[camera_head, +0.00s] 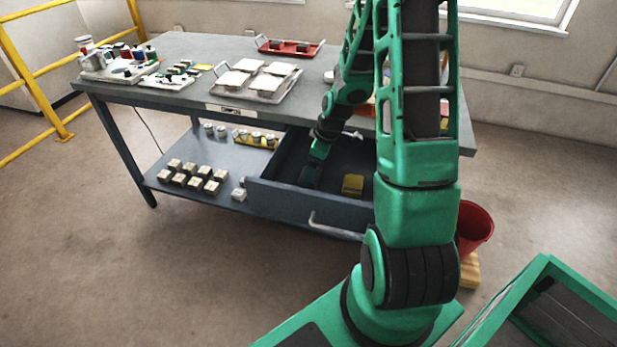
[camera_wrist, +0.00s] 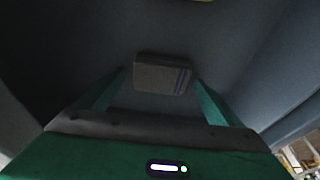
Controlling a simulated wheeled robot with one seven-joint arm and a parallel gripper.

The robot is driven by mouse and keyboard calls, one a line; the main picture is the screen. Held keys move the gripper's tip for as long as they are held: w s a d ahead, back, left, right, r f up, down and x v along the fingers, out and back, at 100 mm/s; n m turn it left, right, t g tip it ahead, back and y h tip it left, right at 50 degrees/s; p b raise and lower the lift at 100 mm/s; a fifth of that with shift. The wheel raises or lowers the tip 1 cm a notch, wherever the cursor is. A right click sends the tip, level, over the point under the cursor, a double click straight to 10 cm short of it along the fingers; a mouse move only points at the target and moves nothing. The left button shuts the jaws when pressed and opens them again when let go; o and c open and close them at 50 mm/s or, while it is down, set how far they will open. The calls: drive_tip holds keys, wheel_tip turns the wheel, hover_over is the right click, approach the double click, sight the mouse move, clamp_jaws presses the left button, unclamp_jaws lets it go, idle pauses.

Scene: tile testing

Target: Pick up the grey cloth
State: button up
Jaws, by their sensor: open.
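The grey cloth (camera_wrist: 161,76) shows in the wrist view as a small folded pad with blue stripes near its right end. It lies on the dark floor of the open drawer (camera_head: 283,203). My gripper (camera_head: 309,177) reaches down into the left part of the drawer. In the wrist view its two green fingers (camera_wrist: 160,88) are open, one on each side of the cloth, with nothing held. I cannot tell how high the fingertips are above the drawer floor. In the head view I cannot make out the cloth; my gripper seems to hide it.
A yellow item (camera_head: 353,184) lies in the drawer to the right of my gripper. The drawer walls stand close around my gripper, under the grey workbench (camera_head: 190,47). Several small blocks (camera_head: 195,175) sit on the lower shelf. A red bucket (camera_head: 473,228) stands at the right.

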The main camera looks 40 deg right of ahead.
drive_tip(key=shift+c, duration=0.5)
drive_tip(key=c, duration=1.1)
wheel_tip(320, 180, up, 18)
drive_tip(key=shift+o, duration=1.2)
drive_tip(key=shift+w, duration=0.1)
drive_tip(key=shift+c, duration=0.4)
